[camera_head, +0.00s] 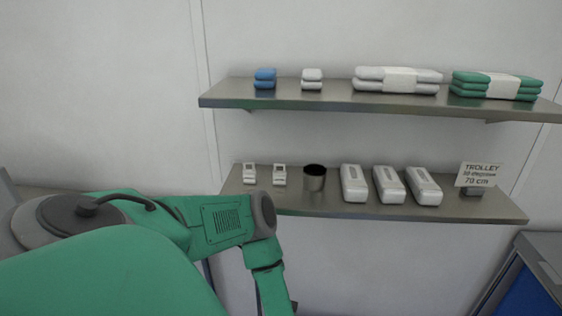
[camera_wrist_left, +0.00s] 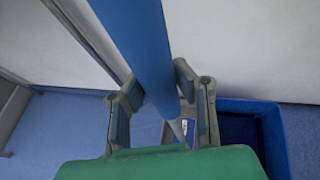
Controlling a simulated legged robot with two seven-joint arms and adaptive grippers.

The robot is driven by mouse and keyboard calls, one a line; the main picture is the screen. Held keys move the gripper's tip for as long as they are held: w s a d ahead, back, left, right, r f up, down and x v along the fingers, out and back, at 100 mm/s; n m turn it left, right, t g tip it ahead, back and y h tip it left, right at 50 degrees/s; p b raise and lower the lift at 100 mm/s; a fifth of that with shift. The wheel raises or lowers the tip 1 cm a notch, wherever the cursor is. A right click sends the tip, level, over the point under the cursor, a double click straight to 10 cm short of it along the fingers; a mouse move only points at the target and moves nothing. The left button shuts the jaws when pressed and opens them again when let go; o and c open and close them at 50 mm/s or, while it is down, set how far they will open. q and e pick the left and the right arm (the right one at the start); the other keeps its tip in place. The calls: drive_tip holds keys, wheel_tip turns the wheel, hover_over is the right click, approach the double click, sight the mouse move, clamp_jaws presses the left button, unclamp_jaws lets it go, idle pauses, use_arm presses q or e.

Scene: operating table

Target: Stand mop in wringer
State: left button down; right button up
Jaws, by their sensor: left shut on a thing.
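In the left wrist view my left gripper (camera_wrist_left: 161,100) is shut on a thick blue pole, which looks like the mop handle (camera_wrist_left: 146,45). The handle runs from the top of that view down between the two fingers. Its lower part narrows away to a greyish end, and the mop head cannot be made out. A blue bucket (camera_wrist_left: 277,140) stands on the floor below, right of the handle. The wringer cannot be clearly told apart. Neither the mop nor the bucket is clear in the head view, and my right gripper is not in view.
In the head view, an upper shelf (camera_head: 330,98) holds folded cloths. A blue-and-grey unit (camera_head: 535,275) stands at lower right. Blue floor (camera_wrist_left: 55,130) is open at left in the wrist view.

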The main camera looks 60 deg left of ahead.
use_arm(q)
drive_tip(key=c, duration=1.3)
unclamp_jaws()
drive_tip(key=shift+o, duration=0.2)
drive_tip(key=shift+r, duration=0.45)
wheel_tip(320, 180, up, 9)
drive_tip(key=shift+f, duration=0.1)
